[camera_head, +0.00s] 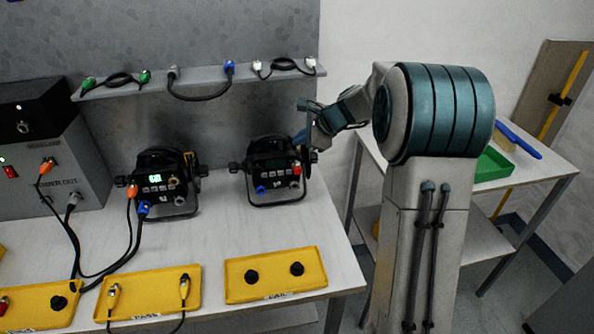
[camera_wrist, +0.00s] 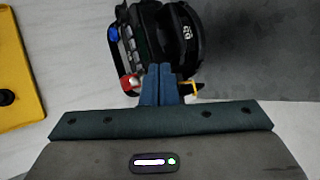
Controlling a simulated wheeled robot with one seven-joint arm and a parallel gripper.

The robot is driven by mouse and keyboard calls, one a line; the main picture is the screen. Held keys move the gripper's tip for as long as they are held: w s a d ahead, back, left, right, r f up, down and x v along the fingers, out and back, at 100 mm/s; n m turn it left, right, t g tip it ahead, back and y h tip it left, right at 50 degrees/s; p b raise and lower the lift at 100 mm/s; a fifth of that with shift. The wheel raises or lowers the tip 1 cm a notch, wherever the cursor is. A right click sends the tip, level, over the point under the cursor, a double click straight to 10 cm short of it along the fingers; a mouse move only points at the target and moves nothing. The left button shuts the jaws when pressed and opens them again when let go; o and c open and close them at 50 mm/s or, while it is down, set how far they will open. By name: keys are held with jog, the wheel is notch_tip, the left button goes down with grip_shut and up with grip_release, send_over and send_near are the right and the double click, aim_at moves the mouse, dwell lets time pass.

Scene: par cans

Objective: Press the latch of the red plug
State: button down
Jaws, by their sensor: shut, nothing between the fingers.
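A red plug or connector (camera_head: 297,168) sits at the right end of the panel of the right par can (camera_head: 270,166). In the wrist view its red and white end (camera_wrist: 128,84) shows just left of my fingertips, partly close to them. My gripper (camera_head: 303,138) is at the right side of this par can. In the wrist view its blue fingers (camera_wrist: 160,72) are together, with nothing between them, in front of the black can. I cannot tell whether a fingertip touches the red part. The latch itself is too small to make out.
The left par can (camera_head: 160,182) has orange and blue plugs with cables. Yellow trays (camera_head: 230,290) lie along the bench front; the leftmost holds another red piece (camera_head: 4,304). A shelf (camera_head: 205,82) with cables runs above. A side table with a green tray (camera_head: 492,166) stands right.

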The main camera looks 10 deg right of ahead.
notch_tip(320, 180, down, 5)
jog(key=b, duration=0.3)
dwell(1.9)
jog(key=shift+f+b, duration=0.35)
jog(key=shift+b, duration=0.05)
jog(key=shift+f+b, duration=0.3)
jog(key=shift+f, duration=0.1)
dwell(0.4)
jog(key=shift+r, duration=0.1)
jog(key=shift+r+p, duration=0.65)
jog(key=shift+r, duration=0.05)
notch_tip(320, 180, up, 5)
jog(key=p, duration=0.4)
jog(key=shift+r, duration=0.1)
